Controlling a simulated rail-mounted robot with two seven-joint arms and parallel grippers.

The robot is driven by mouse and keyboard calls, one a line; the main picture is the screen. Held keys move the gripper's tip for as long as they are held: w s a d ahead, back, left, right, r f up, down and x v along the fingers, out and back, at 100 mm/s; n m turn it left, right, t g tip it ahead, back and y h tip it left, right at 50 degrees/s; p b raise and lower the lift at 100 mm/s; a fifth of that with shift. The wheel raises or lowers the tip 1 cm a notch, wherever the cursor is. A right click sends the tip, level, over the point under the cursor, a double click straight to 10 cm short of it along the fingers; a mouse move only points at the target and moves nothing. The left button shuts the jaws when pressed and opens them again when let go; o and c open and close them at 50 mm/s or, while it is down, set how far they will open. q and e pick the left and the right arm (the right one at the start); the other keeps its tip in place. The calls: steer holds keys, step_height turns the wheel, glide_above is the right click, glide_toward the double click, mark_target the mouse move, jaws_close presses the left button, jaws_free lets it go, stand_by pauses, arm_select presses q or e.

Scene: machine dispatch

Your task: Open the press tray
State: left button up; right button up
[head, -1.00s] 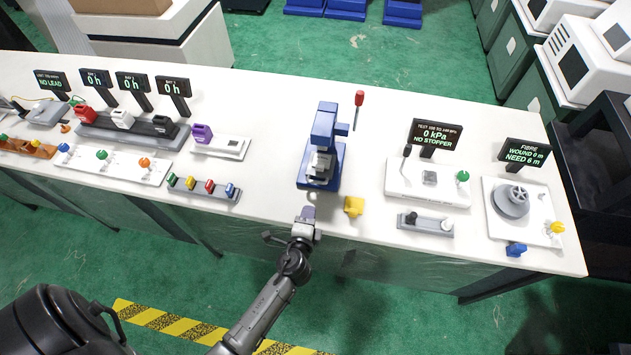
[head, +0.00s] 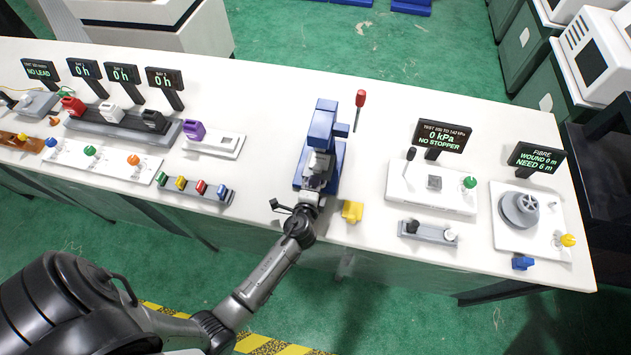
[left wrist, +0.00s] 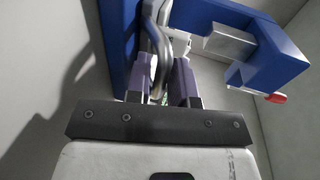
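The blue press (head: 324,125) stands near the front edge of the white table in the head view. Its silvery tray part (head: 319,163) faces me at the press foot, partly covered by my gripper. My left gripper (head: 313,186) is at the front of the press. In the left wrist view, its two purple-grey fingers (left wrist: 164,80) stand apart, on either side of a curved metal handle (left wrist: 158,42). The fingers look open; firm contact with the handle does not show. The blue press frame (left wrist: 270,58) fills the upper right there. My right gripper is not in view.
A yellow block (head: 352,211) lies just right of my gripper. A test station (head: 432,187) is farther right; a rack of coloured pieces (head: 196,190) is to the left.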

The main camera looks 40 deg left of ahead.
arm_select(q)
jaws_close()
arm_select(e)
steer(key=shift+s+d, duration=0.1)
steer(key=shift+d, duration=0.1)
